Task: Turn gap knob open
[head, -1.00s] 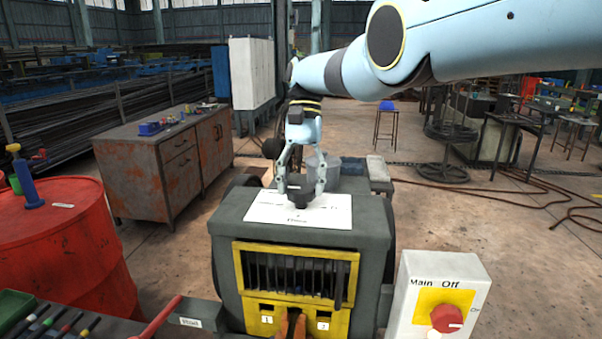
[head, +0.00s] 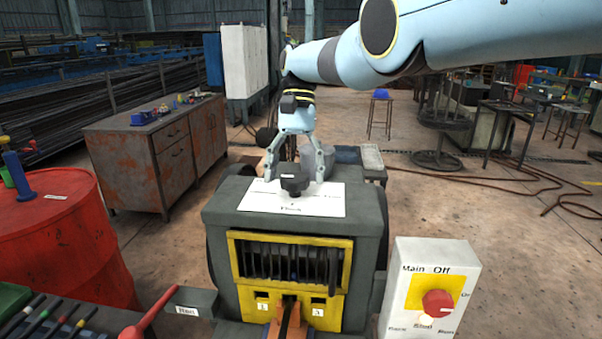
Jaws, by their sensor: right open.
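The gap knob (head: 293,184) is a small dark knob on the white label plate (head: 325,201) on top of the grey machine (head: 220,213). My right gripper (head: 294,179) comes down from above. Its jaws are open, with one finger on each side of the knob. I cannot tell whether the fingers touch it. The small print on the plate is too small to read. My left gripper is not in view.
A switch box (head: 404,315) with a red knob (head: 438,303) stands at the front right. A red drum (head: 70,235) stands at the left, with a rusty cabinet (head: 135,165) behind it. A red-handled lever (head: 150,313) is at the front.

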